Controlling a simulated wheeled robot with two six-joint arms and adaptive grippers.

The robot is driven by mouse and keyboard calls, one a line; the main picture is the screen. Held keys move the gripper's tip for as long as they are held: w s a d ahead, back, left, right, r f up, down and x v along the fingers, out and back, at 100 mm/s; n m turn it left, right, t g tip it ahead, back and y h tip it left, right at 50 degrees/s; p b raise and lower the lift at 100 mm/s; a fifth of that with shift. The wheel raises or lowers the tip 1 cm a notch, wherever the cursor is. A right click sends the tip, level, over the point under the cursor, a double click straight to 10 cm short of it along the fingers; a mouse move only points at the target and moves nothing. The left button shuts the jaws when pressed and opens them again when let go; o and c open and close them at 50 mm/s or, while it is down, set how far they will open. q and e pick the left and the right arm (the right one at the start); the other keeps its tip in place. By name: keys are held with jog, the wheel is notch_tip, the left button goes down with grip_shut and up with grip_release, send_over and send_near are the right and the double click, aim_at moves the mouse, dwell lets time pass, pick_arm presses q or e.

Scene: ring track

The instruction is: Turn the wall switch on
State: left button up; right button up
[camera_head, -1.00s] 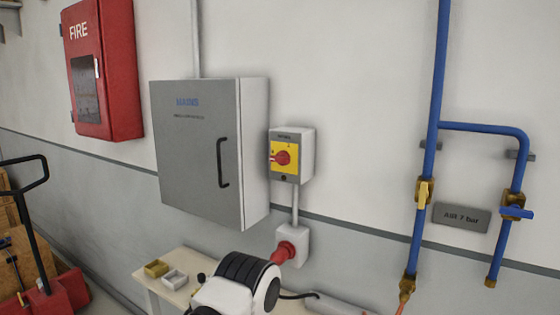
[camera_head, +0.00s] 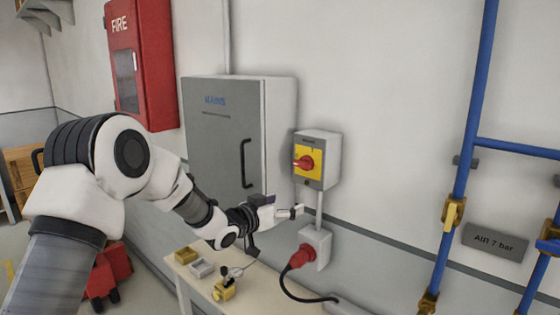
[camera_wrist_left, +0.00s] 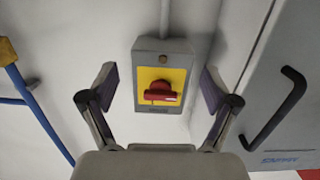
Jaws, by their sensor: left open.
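The wall switch (camera_head: 317,160) is a grey box on the wall with a yellow plate and a red rotary knob (camera_head: 306,163). It hangs to the right of the grey MAINS cabinet. In the left wrist view the red knob (camera_wrist_left: 160,93) lies between my open fingers, with its handle across the picture. My left gripper (camera_head: 298,211) is open and empty. In the head view it is below and slightly left of the knob, and no contact with the switch shows. My right gripper is not in view.
The MAINS cabinet (camera_head: 222,150) with a black handle stands close to the left. A red plug (camera_head: 302,257) with a black cable sits below the switch. A table (camera_head: 255,293) holds small trays. Blue pipes (camera_head: 465,150) run at the right.

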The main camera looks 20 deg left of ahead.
pick_arm(q)
jog(key=t, duration=0.1)
send_near(301, 164)
jog(key=w, duration=0.1)
jog(key=p+x, duration=0.4)
jog(key=x, duration=0.3)
jog(key=shift+w+d, duration=0.2)
jog(key=shift+w, duration=0.1)
jog(key=shift+w+d, duration=0.25)
jog(key=shift+w, duration=0.15)
jog(key=shift+s, duration=0.1)
jog(key=c, duration=1.1)
